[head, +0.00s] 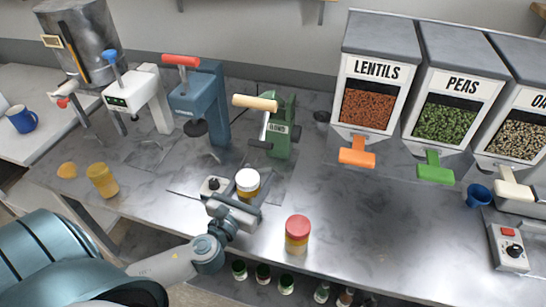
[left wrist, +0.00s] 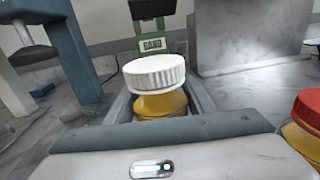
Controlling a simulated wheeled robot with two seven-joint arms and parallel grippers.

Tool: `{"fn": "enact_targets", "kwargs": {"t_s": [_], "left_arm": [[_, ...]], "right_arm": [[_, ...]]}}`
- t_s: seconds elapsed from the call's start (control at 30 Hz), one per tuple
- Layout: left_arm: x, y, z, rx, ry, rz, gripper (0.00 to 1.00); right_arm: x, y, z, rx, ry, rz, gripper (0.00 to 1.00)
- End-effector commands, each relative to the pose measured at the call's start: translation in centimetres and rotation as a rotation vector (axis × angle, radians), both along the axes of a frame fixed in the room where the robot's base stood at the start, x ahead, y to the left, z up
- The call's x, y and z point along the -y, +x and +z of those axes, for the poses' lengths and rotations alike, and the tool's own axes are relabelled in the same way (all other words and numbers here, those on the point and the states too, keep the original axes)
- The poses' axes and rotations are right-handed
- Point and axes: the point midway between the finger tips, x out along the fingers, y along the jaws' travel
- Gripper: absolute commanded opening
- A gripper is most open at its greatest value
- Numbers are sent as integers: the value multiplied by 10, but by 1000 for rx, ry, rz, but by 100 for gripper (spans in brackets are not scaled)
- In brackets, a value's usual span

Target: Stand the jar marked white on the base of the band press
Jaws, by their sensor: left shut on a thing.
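The jar with the white lid (head: 247,182) has a yellow body and is upright between the fingers of my left gripper (head: 241,199). In the left wrist view the white lid (left wrist: 154,73) shows clear above my fingers, and the lower body is hidden by the gripper. My left gripper is shut on this jar, at the front of the band press. The band press (head: 278,128) is green with a tan handle; its label shows beyond the jar in the left wrist view (left wrist: 152,44). Its base is mostly hidden. My right gripper is not in view.
A red-lidded jar (head: 297,233) stands near the counter's front edge, right of my gripper. A blue press (head: 198,100) stands left of the band press. Clear counter (head: 350,215) lies to the right.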

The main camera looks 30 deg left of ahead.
Motion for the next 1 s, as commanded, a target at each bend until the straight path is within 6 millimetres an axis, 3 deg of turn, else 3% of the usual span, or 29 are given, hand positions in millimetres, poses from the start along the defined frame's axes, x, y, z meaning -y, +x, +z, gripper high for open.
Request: {"fn": "enact_targets", "kwargs": {"t_s": [0.3,0.47,1.0], "left_arm": [[-7,69,5,4,-1,2,10],[-10,93,3,3,1,1,10],[-11,106,2,2,0,1,10]], "right_arm": [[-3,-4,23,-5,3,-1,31],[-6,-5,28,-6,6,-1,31],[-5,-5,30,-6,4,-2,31]]}}
